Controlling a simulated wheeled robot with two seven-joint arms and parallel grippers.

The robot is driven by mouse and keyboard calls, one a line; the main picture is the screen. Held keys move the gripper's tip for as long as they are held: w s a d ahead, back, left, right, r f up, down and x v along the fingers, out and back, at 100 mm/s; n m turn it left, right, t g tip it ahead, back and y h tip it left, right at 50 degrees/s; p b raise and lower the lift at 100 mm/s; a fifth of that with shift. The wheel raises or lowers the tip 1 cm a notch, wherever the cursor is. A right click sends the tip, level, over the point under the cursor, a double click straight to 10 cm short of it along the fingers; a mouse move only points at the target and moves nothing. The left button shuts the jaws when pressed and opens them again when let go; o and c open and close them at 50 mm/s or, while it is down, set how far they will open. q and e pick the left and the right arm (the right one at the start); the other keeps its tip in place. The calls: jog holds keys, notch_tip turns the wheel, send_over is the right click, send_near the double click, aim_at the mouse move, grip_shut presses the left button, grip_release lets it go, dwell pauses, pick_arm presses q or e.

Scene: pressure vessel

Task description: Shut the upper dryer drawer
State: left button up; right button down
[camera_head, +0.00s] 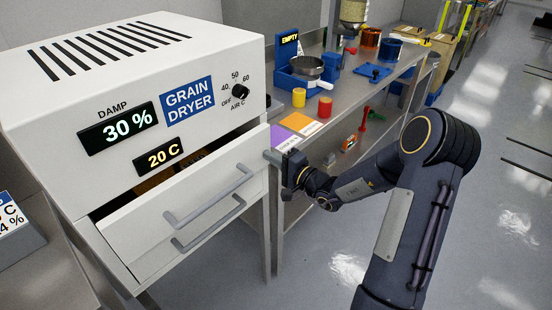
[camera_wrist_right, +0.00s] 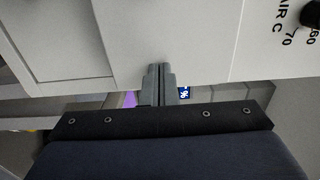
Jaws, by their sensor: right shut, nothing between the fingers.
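The white grain dryer (camera_head: 185,55) stands at the left in the head view. Its upper drawer (camera_head: 125,226) is pulled partly out, with a dark gap and some brown contents behind its front. The grey bar handle (camera_head: 209,196) of the upper drawer is above a second bar handle (camera_head: 208,226) of the lower drawer. My right gripper (camera_head: 273,157) is shut and empty at the right end of the drawer front. In the right wrist view its fingertips (camera_wrist_right: 158,68) overlap a white panel; I cannot tell whether they touch it. My left gripper is not in view.
A steel bench (camera_head: 335,108) right of the dryer carries a blue scale with a pan (camera_head: 307,66), a yellow cup (camera_head: 299,97), a red cup (camera_head: 325,107) and coloured cards. Grey floor (camera_head: 480,220) is open at the right. A display box (camera_head: 18,232) stands at the left edge.

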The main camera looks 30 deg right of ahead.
aim_at(261, 150)
jog(key=b+x, duration=0.3)
jog(key=x, duration=0.1)
jog(key=shift+w+a+f, duration=0.1)
jog(key=shift+w, duration=0.2)
jog(key=shift+r, duration=0.3)
